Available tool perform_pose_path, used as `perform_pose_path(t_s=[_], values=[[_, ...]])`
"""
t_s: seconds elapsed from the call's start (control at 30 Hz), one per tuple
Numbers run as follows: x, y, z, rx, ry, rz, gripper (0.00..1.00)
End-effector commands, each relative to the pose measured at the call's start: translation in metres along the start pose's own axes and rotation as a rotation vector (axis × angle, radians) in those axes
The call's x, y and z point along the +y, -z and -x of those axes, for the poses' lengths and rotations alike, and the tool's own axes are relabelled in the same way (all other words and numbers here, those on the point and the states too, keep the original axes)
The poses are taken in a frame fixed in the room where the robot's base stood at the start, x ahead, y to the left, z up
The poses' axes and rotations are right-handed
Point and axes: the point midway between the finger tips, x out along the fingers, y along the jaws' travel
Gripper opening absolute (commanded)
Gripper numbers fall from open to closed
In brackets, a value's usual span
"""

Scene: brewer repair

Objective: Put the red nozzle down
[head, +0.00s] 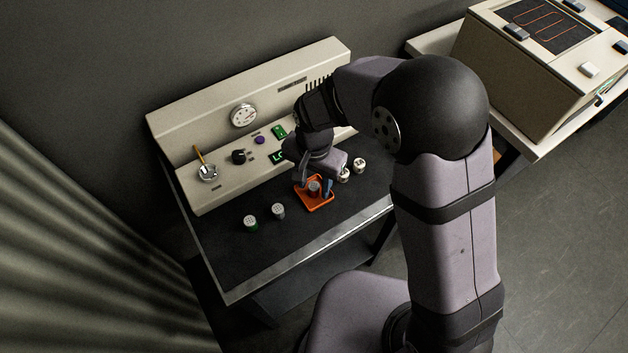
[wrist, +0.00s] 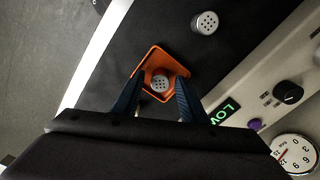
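An orange square tray (head: 318,207) lies on the dark worktop; it also shows in the wrist view (wrist: 153,56). A nozzle with a grey perforated top (head: 314,187) stands upright in the tray, and it shows in the wrist view (wrist: 160,83) too. Its side colour is hard to make out, so I cannot confirm it is the red one. My gripper (head: 316,185) is at the tray, with its two blue fingers on either side of the nozzle. In the wrist view my gripper (wrist: 160,76) is open, with gaps between the fingers and the nozzle.
A green-sided nozzle (head: 250,224) and a grey nozzle (head: 278,211) stand left of the tray. Two pale nozzles (head: 344,175) (head: 360,165) stand to its right. The brewer panel (head: 240,120) with gauge and knobs rises behind. The worktop's front left is clear.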

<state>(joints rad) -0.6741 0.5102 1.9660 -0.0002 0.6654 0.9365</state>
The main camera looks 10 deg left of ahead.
Motion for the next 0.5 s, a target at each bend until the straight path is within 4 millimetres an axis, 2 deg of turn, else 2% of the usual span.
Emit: perform_pose_path(t_s=[0.27, 0.5], values=[[-0.001, 0.001, 0.015, 0.003, 0.004, 0.000, 0.39], [-0.002, 0.001, 0.053, 0.004, 0.006, 0.000, 0.39]])
